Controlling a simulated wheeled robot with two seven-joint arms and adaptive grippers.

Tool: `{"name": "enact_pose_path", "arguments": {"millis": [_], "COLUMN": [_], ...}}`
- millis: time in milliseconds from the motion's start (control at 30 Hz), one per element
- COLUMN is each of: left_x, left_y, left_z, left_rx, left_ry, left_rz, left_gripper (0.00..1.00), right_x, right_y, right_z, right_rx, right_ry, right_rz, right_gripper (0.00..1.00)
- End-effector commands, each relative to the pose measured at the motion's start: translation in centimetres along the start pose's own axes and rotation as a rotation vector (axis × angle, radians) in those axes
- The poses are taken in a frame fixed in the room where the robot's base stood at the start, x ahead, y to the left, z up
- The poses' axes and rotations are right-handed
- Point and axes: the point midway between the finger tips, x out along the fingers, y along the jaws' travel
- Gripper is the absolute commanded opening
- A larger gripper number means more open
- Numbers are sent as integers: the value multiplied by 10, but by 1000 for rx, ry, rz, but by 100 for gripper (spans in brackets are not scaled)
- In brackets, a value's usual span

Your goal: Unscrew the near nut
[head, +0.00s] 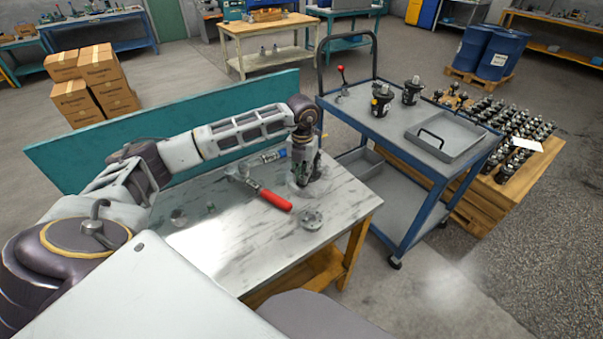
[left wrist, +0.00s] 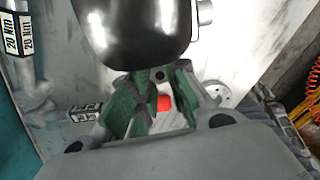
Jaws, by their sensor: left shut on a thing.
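My left gripper (head: 301,178) points down over the marble-topped table, low beside a small motor. The motor's black, shiny body (left wrist: 135,30) fills the top of the left wrist view, with a silver fitting (left wrist: 203,13) on its right side. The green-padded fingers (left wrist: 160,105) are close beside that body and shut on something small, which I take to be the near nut. The nut itself is hidden by the fingers. In the head view the gripper covers most of the motor. My right gripper is not in view.
A round metal part (head: 312,220) lies in front, with small parts (head: 178,216) further left. A blue cart (head: 405,130) stands right of the table.

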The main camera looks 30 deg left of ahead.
Motion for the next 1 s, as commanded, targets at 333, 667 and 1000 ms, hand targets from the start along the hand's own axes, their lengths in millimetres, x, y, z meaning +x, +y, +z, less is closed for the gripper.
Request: {"name": "enact_pose_path", "arguments": {"millis": [333, 667, 1000], "left_x": [-5, -5, -5], "left_y": [-4, -4, -4], "left_z": [3, 3, 3], "left_rx": [-190, -354, -368], "left_ry": [-11, -10, -10], "left_rz": [-14, -16, -16], "left_gripper": [0, 0, 24], "right_x": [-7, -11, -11], "right_y": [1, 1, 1], "right_z": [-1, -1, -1], "right_rx": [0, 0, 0], "right_ry": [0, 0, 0], "right_rz": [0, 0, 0], "right_gripper": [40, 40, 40]}}
